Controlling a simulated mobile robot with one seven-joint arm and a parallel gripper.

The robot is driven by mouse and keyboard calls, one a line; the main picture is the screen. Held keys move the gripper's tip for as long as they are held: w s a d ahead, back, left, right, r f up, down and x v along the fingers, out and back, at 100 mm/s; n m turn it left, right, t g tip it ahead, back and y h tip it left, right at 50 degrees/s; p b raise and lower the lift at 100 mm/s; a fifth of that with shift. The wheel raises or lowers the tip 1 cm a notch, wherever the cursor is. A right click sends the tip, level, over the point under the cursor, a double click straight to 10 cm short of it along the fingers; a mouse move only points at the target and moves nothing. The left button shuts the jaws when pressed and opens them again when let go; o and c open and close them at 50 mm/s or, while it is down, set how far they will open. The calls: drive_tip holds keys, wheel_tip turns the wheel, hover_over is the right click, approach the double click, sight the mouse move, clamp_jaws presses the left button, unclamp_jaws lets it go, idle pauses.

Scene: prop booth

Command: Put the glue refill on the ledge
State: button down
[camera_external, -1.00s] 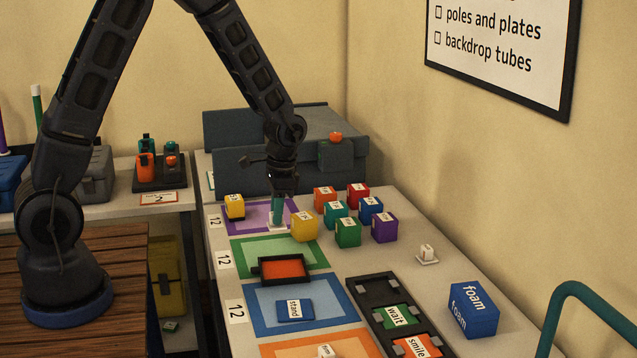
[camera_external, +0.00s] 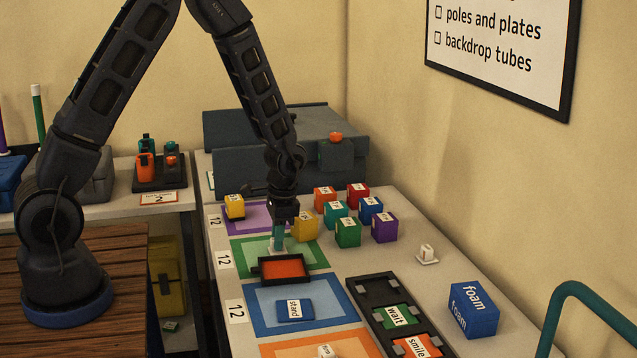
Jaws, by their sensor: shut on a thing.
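My gripper (camera_external: 281,224) points down over the back part of the green-bordered mat (camera_external: 312,255). It is shut on a small upright piece, teal above and white at its foot (camera_external: 277,250). I cannot read a label on it, so I cannot tell for sure that it is the glue refill. The piece is just behind the black-rimmed orange tray (camera_external: 284,268); whether its foot touches the mat is unclear. A yellow labelled cube (camera_external: 305,228) is close on the right of the gripper. No surface is marked as the ledge.
Several coloured cubes (camera_external: 348,233) stand to the right. A small white piece (camera_external: 427,253), a blue foam block (camera_external: 474,310) and a black rack (camera_external: 370,292) are farther right and forward. A grey case (camera_external: 240,170) stands behind. The purple-bordered mat (camera_external: 238,222) holds a yellow cube (camera_external: 235,206).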

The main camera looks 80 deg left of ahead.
drive_tip(key=shift+f, duration=0.1)
drive_tip(key=c, duration=1.3)
unclamp_jaws()
